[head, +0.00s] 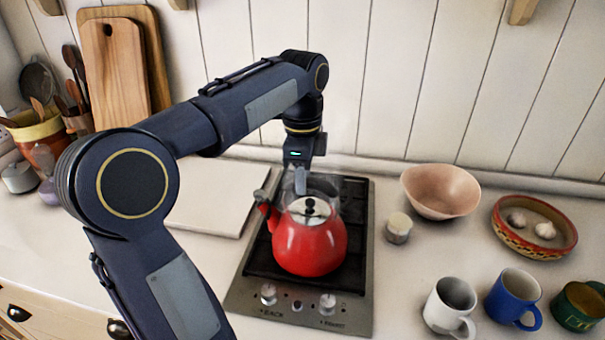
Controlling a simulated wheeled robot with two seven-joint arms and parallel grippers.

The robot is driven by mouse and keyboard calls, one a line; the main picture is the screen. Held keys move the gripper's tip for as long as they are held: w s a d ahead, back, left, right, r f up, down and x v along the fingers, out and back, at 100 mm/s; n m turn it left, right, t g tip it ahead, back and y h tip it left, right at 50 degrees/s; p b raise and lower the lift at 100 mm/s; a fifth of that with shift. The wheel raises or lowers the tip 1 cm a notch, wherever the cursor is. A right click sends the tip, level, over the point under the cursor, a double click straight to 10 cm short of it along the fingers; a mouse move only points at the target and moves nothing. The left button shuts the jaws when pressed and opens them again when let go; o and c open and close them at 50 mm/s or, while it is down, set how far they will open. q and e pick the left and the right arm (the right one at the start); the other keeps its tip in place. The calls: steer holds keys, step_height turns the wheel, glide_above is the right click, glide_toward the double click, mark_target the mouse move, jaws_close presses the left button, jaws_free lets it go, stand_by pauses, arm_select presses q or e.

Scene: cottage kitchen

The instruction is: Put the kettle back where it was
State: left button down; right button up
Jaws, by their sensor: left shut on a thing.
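The red kettle (309,247) with a metal lid and black knob is at the front part of the dark two-knob hob (258,262). It looks upright, and I cannot tell whether its base touches the hob. My left gripper (301,190) reaches down from above, just behind the lid. It is shut on the kettle, at what looks like its see-through handle; the grip itself is hard to make out. My right gripper is not in view.
A pink bowl (440,191), a small lidded jar (398,227) and a patterned dish (533,227) stand right of the hob. A white mug (449,303), a blue mug (513,296) and a green mug (580,305) line the front right. A pale board (210,205) lies left of the hob.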

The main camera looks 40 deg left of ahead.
arm_select(q)
steer(key=c, duration=1.2)
jaws_free()
step_height(320, 180, up, 12)
steer(key=r+p, duration=0.1)
steer(key=p, duration=0.1)
steer(key=s+d+f+n+t+h, duration=0.2)
steer(key=s+d+f+n, duration=0.5)
steer(key=f, duration=0.4)
steer(key=s+d+f+n+t+h, duration=0.1)
steer(key=s+d+f+n+t, duration=0.2)
steer(key=s+d+f+n, duration=0.4)
step_height(320, 180, down, 4)
steer(key=shift+s+d+t+h, duration=0.35)
steer(key=shift+s+d, duration=0.2)
steer(key=shift+s, duration=0.6)
